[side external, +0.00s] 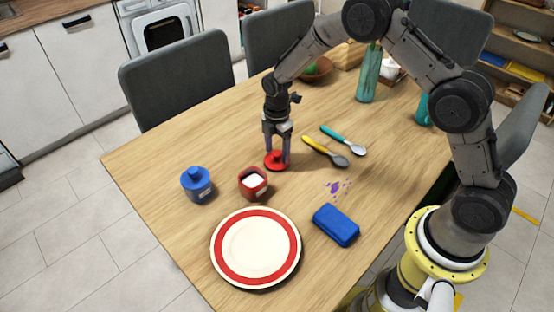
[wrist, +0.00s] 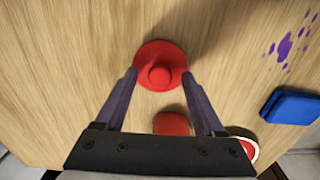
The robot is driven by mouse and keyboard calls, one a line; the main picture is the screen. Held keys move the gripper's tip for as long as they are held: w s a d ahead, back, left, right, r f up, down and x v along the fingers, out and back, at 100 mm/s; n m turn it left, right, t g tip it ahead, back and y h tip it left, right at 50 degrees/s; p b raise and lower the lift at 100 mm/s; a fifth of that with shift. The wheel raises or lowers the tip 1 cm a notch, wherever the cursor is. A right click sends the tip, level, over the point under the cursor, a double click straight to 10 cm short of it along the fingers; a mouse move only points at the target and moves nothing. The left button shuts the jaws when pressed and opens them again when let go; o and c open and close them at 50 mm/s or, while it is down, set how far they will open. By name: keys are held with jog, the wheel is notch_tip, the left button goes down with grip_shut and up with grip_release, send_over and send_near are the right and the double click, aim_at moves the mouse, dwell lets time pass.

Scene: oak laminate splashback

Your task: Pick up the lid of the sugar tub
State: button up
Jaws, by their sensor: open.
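The red round lid (side external: 275,161) with a raised knob lies flat on the table, apart from its tub. In the wrist view the lid (wrist: 160,66) is between and just beyond the fingertips. The red sugar tub (side external: 253,184) stands uncovered in front of it, with white sugar showing inside; part of it appears low in the wrist view (wrist: 171,123). My gripper (side external: 277,161) points down over the lid, its two fingers open on either side of the knob. I cannot tell whether the fingertips touch the lid.
A blue lidded tub (side external: 197,184), a red-rimmed plate (side external: 256,249) and a blue sponge-like block (side external: 336,225) stand nearby. Two spoons, yellow (side external: 325,152) and teal (side external: 344,141), lie right of the gripper. Purple spots (side external: 337,187) mark the table. A teal bottle (side external: 369,73) stands behind.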

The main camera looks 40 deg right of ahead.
grip_shut()
dwell(0.3)
jog(key=shift+r, duration=0.15)
